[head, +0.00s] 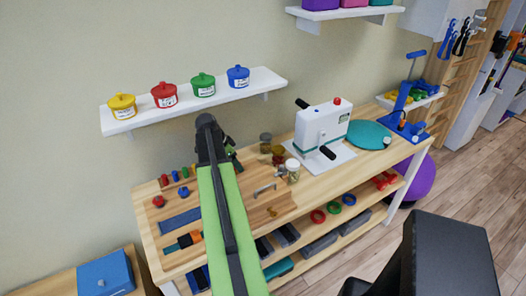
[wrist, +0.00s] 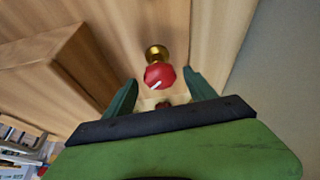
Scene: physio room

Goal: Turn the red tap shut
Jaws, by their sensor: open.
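The red tap (wrist: 159,77) shows in the wrist view as a red faceted knob with a white mark on its face. It sits on a round brass base (wrist: 156,53) against a wooden surface. My gripper (wrist: 161,78) is open, with one dark green finger on each side of the knob. Gaps show between the fingers and the knob, and I see no contact. In the head view my gripper (head: 233,157) is mostly hidden behind my arm at the back of the bench. I cannot make out the tap there.
The wooden bench (head: 265,208) holds several jars (head: 293,170), a white machine (head: 322,126) and small coloured pegs. A wall shelf (head: 220,98) with several lidded pots hangs above my arm. A wooden block (wrist: 50,80) stands left of the tap in the wrist view.

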